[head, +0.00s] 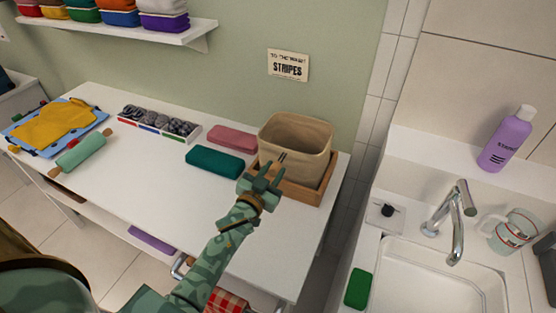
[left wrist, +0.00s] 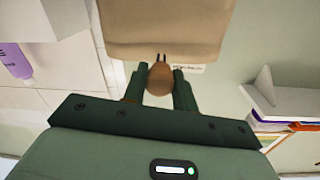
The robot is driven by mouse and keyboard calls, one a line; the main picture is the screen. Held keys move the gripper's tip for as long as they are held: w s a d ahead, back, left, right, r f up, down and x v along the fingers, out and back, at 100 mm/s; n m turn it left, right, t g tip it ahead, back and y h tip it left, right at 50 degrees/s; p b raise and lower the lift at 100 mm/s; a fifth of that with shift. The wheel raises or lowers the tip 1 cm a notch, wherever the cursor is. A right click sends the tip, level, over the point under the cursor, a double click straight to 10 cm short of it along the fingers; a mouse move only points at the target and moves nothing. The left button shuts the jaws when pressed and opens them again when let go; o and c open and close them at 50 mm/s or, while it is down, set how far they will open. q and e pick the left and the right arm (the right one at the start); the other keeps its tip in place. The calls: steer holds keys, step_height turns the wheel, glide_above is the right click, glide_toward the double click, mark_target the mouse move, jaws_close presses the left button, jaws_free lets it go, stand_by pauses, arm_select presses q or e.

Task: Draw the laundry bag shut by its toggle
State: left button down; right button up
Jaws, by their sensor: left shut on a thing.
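The tan laundry bag (head: 308,140) stands in a wooden tray (head: 304,191) at the right end of the white table. Its mouth is wide open in the head view. Two short dark cords (head: 282,156) come out of its front. My left gripper (head: 263,178) is in front of the bag. In the left wrist view my left gripper (left wrist: 160,80) is shut on a brown rounded toggle (left wrist: 160,78), with the cord ends showing between it and the bag (left wrist: 165,25). The toggle is hard to make out in the head view. My right gripper is not in view.
A teal folded cloth (head: 215,162) and a pink one (head: 232,138) lie left of the bag. A sectioned box (head: 192,138) of rolled socks is farther left. A sink (head: 440,280) with a tap is at right. The table's middle (head: 150,175) is clear.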

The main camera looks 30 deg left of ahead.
mark_target(272, 174)
arm_select(q)
steer(key=s+p, duration=0.1)
steer(key=s, duration=0.4)
steer(key=shift+s+d, duration=0.15)
steer(key=shift+d, duration=0.05)
steer(key=c, duration=1.1)
jaws_free()
steer(key=s, duration=1.6)
steer(key=shift+s, duration=0.15)
steer(key=shift+d, duration=0.1)
